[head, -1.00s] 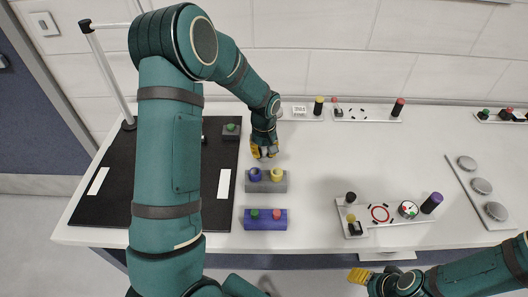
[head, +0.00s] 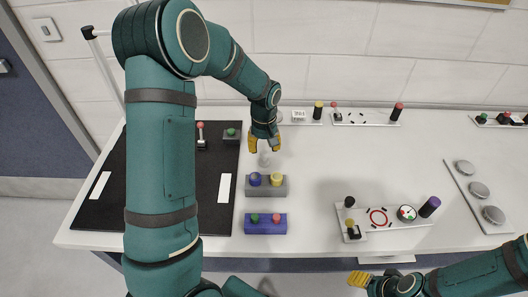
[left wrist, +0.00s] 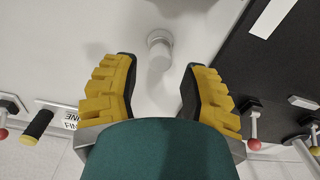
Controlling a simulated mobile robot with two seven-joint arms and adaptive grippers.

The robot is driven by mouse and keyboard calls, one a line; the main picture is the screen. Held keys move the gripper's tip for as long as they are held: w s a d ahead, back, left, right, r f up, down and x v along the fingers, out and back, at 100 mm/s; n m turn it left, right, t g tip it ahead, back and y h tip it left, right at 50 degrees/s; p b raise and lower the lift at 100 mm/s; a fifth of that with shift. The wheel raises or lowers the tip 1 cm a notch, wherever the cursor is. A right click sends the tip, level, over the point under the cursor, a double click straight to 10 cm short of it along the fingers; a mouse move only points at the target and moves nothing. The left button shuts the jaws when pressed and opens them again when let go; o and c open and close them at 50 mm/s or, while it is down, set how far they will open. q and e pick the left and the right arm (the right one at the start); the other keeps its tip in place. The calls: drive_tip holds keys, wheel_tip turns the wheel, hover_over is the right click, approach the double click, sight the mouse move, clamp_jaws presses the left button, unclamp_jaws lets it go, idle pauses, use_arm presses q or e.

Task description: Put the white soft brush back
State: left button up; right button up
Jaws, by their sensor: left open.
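A small whitish, cylinder-like thing (head: 264,158), which I take to be the white soft brush, stands on the white table just behind the grey block with a blue and a yellow round part (head: 266,191). Its top also shows in the left wrist view (left wrist: 160,39), beyond and between my fingertips. My left gripper (head: 265,147) is open, with yellow fingers spread and nothing between them; it is just above and behind the whitish thing, apart from it. My right gripper (head: 361,279) is at the table's front edge; its finger gap is not clear.
A blue block with green and red buttons (head: 265,223) stands in front of the grey block. A black mat (head: 100,213) with a lever and a green button lies left. White panels with knobs line the back, and a white fixture (head: 385,222) is at right. The table's middle is clear.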

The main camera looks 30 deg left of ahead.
sight(264, 152)
use_arm(q)
wheel_tip(264, 152, up, 7)
drive_tip(key=p, duration=0.1)
drive_tip(key=shift+r, duration=0.2)
idle(0.5)
